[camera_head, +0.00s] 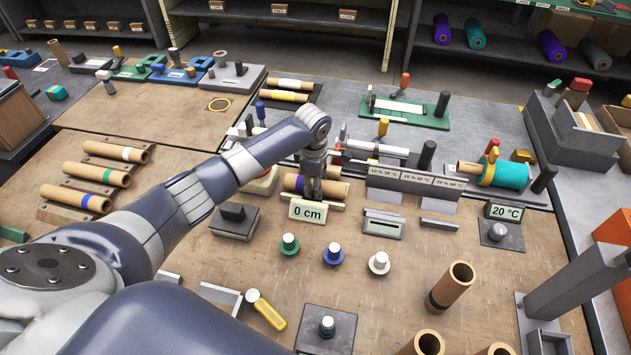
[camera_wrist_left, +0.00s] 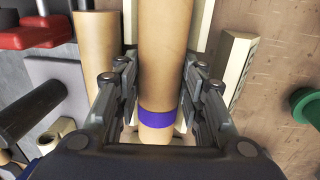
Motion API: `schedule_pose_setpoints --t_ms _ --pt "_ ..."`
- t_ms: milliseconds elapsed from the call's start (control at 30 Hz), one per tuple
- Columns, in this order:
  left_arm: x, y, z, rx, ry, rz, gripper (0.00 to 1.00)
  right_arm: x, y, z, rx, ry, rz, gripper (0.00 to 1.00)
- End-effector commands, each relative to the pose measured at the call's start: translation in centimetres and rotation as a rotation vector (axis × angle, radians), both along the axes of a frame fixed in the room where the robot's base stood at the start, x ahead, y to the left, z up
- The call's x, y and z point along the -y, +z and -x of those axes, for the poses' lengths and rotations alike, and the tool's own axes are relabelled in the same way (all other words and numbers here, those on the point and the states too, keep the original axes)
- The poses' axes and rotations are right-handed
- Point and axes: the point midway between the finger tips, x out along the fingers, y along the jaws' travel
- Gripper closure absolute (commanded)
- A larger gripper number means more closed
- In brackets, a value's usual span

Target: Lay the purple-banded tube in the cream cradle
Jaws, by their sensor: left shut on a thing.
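A brown tube with a purple band (camera_wrist_left: 157,118) is between the fingers of my left gripper (camera_wrist_left: 157,95), which is shut on it near the band. In the head view my left gripper (camera_head: 312,188) comes down over this tube (camera_head: 335,189). The cream cradle (camera_wrist_left: 204,22) shows under and beside the tube in the wrist view, and the tube lies lengthwise along it. I cannot tell whether the tube touches the cradle. In the head view the fingers partly hide both. My right gripper is not in view.
A "0 cm" sign (camera_head: 307,212) stands just in front. Green (camera_head: 289,245), blue (camera_head: 333,250) and white (camera_head: 379,262) knobs stand nearer. Upright tubes (camera_head: 450,288) stand at the front right.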

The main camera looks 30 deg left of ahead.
Motion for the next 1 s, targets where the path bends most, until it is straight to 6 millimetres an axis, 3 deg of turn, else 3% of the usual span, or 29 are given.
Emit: schedule_pose_setpoints --t_ms 1000 --pt "0.0 -1.1 0.0 0.000 0.000 0.000 1.00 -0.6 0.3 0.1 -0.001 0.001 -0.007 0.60"
